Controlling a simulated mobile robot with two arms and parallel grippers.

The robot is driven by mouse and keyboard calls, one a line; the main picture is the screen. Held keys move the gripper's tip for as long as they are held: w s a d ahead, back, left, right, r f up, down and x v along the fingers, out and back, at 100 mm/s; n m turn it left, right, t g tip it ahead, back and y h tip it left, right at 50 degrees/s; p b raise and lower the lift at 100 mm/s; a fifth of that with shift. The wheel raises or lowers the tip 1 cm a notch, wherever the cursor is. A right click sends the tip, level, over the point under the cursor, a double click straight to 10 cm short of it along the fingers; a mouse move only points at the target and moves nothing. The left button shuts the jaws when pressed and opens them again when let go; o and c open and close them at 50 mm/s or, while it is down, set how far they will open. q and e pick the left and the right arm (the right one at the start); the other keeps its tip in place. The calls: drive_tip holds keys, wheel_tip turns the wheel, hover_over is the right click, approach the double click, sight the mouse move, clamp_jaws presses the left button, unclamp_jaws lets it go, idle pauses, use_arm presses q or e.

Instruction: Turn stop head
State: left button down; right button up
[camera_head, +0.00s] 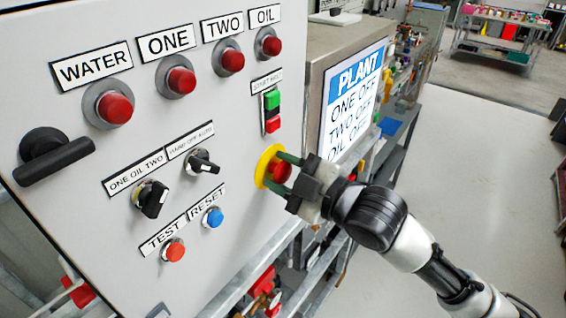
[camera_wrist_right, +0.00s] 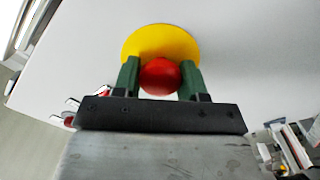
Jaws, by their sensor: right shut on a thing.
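The stop head is a red round knob (camera_head: 281,172) on a yellow disc (camera_head: 264,163), low on the right side of the grey panel's face. My right gripper (camera_head: 283,173) reaches it from the right, with its green fingers on either side of the red head. In the right wrist view the red head (camera_wrist_right: 160,77) sits between the two green fingers (camera_wrist_right: 160,80), with the yellow disc (camera_wrist_right: 160,42) behind. The gripper is shut on the head. Its fingers hide part of the head and disc in the head view. My left gripper is not in view.
The panel (camera_head: 185,105) carries red lamps labelled WATER, ONE, TWO and OIL, a green and red switch (camera_head: 271,111) above the stop head, black selectors, and TEST and RESET buttons. A PLANT sign box (camera_head: 352,98) stands behind.

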drive_tip(key=shift+r+m+p, duration=0.2)
drive_tip(key=shift+m+p, duration=0.1)
drive_tip(key=shift+m, duration=0.4)
drive_tip(key=shift+f+m, duration=0.15)
drive_tip(key=shift+m, duration=0.35)
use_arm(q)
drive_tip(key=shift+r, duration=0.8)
use_arm(e)
drive_tip(key=o, duration=0.9)
drive_tip(key=shift+o, duration=0.2)
